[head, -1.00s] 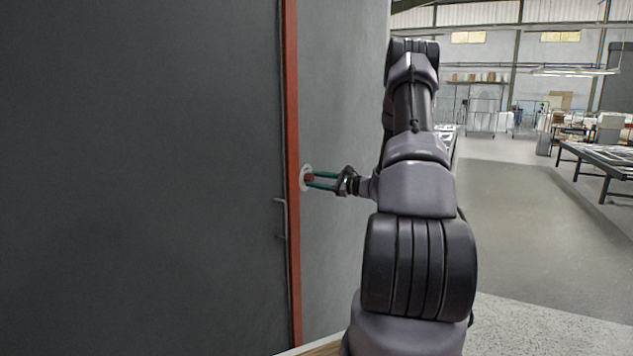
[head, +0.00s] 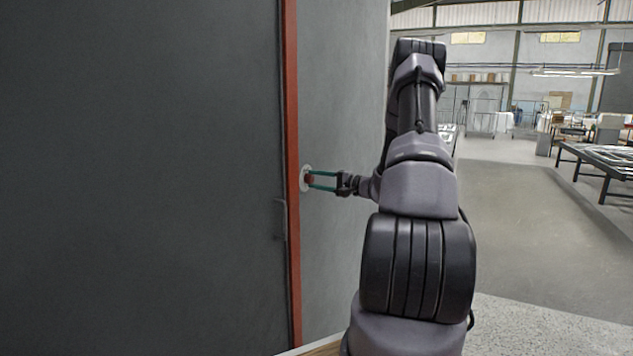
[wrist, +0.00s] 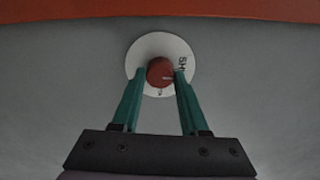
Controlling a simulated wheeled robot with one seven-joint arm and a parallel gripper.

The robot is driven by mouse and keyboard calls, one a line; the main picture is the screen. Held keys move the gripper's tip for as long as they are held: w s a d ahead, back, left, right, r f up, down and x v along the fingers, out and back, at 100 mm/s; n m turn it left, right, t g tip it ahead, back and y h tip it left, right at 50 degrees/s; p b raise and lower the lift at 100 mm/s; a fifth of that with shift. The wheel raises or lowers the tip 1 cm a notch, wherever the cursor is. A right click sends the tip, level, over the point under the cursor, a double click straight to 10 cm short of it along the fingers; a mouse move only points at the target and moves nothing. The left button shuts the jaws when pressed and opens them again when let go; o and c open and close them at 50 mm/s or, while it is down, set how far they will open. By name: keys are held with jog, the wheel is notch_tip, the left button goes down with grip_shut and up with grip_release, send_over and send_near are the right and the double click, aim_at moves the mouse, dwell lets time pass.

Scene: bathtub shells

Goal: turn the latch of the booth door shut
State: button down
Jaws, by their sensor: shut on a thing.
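The latch is a small red round knob (wrist: 160,73) on a white round plate (wrist: 172,47) with dark lettering, set on the grey wall beside the red door frame. A pale mark shows on the knob's face. In the head view the knob (head: 310,180) and plate (head: 304,184) sit just right of the red frame post. My gripper (wrist: 160,76) has its two green fingers on either side of the knob, shut on it. The gripper also shows in the head view (head: 312,180). The booth door (head: 140,180) is a dark grey panel left of the frame, flush with it.
The red frame post (head: 292,120) runs upright between door and wall. A slim handle (head: 280,220) stands on the door's right edge. A hall with a dark table (head: 600,160) and clear floor (head: 510,220) lies at right.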

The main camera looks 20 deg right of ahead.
jog(key=shift+f+n, duration=0.1)
jog(key=shift+n, duration=0.5)
jog(key=shift+c, duration=2.1)
grip_release()
jog(key=v, duration=1.1)
